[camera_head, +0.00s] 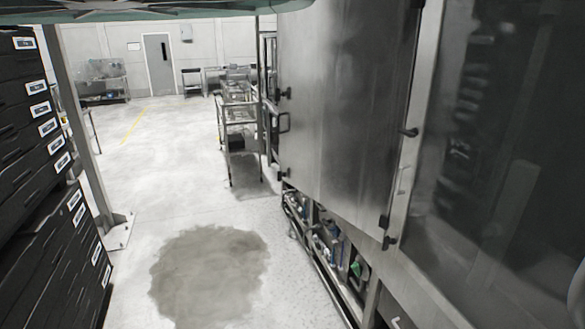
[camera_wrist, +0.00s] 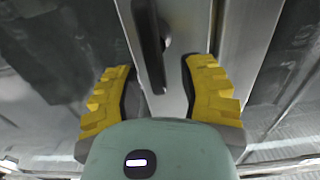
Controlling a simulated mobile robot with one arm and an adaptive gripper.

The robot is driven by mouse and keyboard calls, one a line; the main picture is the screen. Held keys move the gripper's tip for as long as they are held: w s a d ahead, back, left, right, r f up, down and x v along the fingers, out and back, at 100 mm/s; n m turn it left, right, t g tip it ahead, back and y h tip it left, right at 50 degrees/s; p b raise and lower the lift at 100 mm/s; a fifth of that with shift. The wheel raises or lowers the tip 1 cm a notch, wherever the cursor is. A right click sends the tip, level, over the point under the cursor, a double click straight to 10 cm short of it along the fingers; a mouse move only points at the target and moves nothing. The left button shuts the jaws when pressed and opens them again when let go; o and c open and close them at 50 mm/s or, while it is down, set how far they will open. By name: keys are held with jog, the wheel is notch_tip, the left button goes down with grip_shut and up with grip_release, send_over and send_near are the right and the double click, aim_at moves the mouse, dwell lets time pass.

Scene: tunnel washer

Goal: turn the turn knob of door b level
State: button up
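A dark, elongated turn knob (camera_wrist: 150,45) shows in the wrist view on a pale metal strip between two grey panels. It runs nearly along the picture's height, and its upper part is cut off by the frame edge. My gripper (camera_wrist: 160,75) has its two yellow fingers spread apart, one on each side of the knob, with a gap visible on both sides. In the head view a small dark knob (camera_head: 408,132) sits on the frame beside the large steel door (camera_head: 345,100). My gripper is not seen there. No label shows which door is b.
Black stacked crates (camera_head: 45,150) with white labels stand at the left. A metal rack (camera_head: 238,125) stands beyond the machine. Pipes and fittings (camera_head: 330,245) lie exposed below the door. The floor (camera_head: 190,190) between is clear, with a dark patch.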

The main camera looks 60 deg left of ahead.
grip_shut()
jog(key=shift+d+f+m+b, duration=0.15)
jog(key=shift+m+b, duration=0.15)
jog(key=shift+b, duration=0.1)
jog(key=shift+s+d+f+m+b, duration=0.1)
jog(key=shift+f+m+b, duration=0.05)
jog(key=shift+m+b, duration=0.45)
jog(key=shift+s+d+f+m+b, duration=0.1)
jog(key=shift+d+f+m+b, duration=0.3)
jog(key=shift+m+b, duration=1.8)
jog(key=shift+s+d+f+m+b, duration=0.1)
jog(key=shift+d+f+m+b, duration=0.65)
jog(key=shift+m, duration=2.45)
jog(key=shift+s+a+f+m+b, duration=0.1)
jog(key=shift+m+b, duration=1.9)
jog(key=shift+m, duration=0.7)
